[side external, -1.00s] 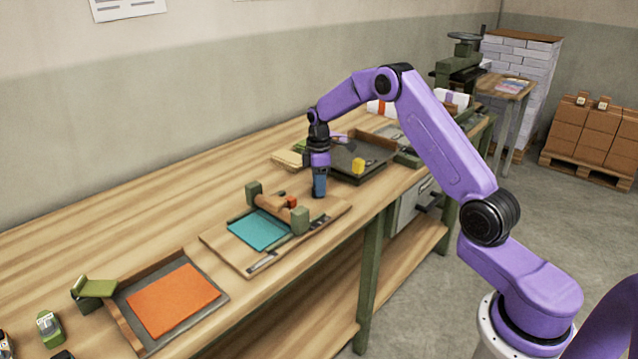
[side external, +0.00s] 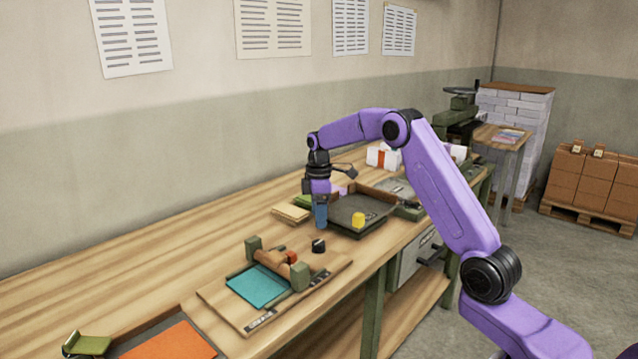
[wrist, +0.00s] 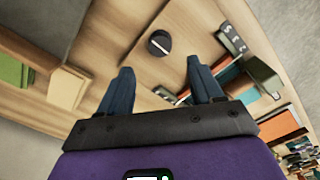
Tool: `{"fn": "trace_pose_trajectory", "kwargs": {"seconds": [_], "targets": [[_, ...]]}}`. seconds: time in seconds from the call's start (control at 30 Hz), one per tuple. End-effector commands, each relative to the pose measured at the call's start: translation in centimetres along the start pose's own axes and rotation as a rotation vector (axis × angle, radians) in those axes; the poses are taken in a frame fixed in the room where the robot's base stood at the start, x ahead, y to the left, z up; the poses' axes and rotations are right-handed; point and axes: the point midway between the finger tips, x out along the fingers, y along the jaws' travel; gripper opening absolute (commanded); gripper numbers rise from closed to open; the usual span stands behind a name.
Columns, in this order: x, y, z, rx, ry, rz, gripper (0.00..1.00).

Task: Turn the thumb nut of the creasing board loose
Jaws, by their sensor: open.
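The creasing board (side external: 212,293) lies on the bench, with a teal sheet (side external: 257,287) on it and a wooden bar (side external: 272,262) between two green blocks. A red-orange piece (side external: 291,257) is at the bar. A black round knob (side external: 318,245), which looks like the thumb nut, stands at the board's back right corner. In the wrist view this knob (wrist: 159,43) shows a white line across its top. My gripper (side external: 320,227) points down above and behind the knob, apart from it. In the wrist view its blue fingers (wrist: 158,66) are open with nothing between them.
A pale stack (side external: 291,213) lies to the left. An orange sheet (side external: 172,342) is at the front left. The bench at the back left is clear.

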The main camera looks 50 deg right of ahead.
Motion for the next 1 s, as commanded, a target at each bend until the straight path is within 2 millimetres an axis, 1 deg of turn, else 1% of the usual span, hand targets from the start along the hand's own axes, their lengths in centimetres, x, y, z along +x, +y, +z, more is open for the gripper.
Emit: {"fn": "trace_pose_trajectory", "kwargs": {"seconds": [0.03, 0.2, 0.4, 0.6, 1.0], "targets": [[-1.3, 0.1, 0.0, 0.001, 0.003, 0.005, 0.65], [-4.8, 0.1, 0.0, 0.000, 0.003, 0.005, 0.65], [-8.0, 0.1, 0.0, 0.000, 0.002, 0.004, 0.65], [-9.5, 0.0, 0.0, 0.000, 0.001, 0.001, 0.65], [-9.6, 0.0, 0.0, 0.000, 0.000, 0.001, 0.65]]}}
